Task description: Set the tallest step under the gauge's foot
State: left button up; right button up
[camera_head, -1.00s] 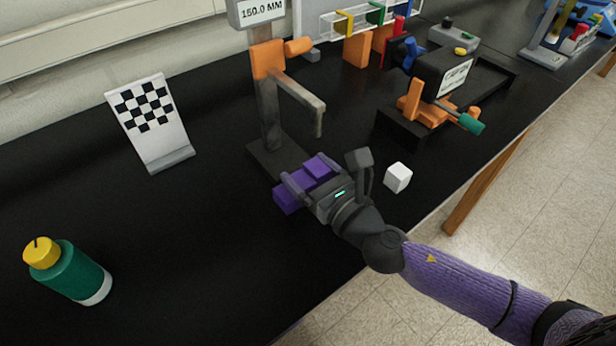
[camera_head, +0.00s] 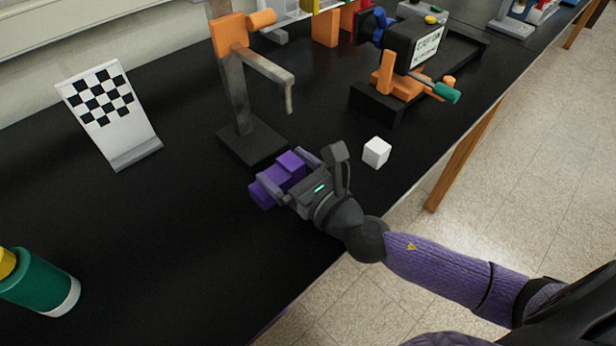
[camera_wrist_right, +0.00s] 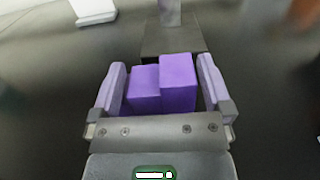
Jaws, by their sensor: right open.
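The purple stepped block (camera_head: 278,178) is on the black bench, just in front of the gauge's dark base (camera_head: 250,146). The gauge (camera_head: 240,92) has an upright post, an orange slider and a grey arm whose foot (camera_head: 288,100) points down above the bench. My right gripper (camera_head: 285,173) is open, with one finger on each side of the block. In the right wrist view, the purple block (camera_wrist_right: 178,85) lies between the fingers with gaps at both sides; its right step is taller than its left. My left gripper is not in view.
A white cube (camera_head: 376,152) stands right of my right gripper. A black and orange fixture (camera_head: 408,75) is behind it. A checkered board (camera_head: 108,112) and a green bottle (camera_head: 38,284) are at left. The bench's front edge is close to my right arm.

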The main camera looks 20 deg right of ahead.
jog(key=b+v, duration=0.3)
jog(key=v, duration=0.7)
jog(key=shift+f, duration=0.15)
jog(key=shift+s+d, duration=0.2)
jog(key=shift+s, duration=0.35)
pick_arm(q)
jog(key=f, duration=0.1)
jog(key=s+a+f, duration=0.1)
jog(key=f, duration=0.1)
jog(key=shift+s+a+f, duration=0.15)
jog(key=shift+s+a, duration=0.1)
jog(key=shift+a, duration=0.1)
pick_arm(e)
jog(key=shift+r, duration=0.25)
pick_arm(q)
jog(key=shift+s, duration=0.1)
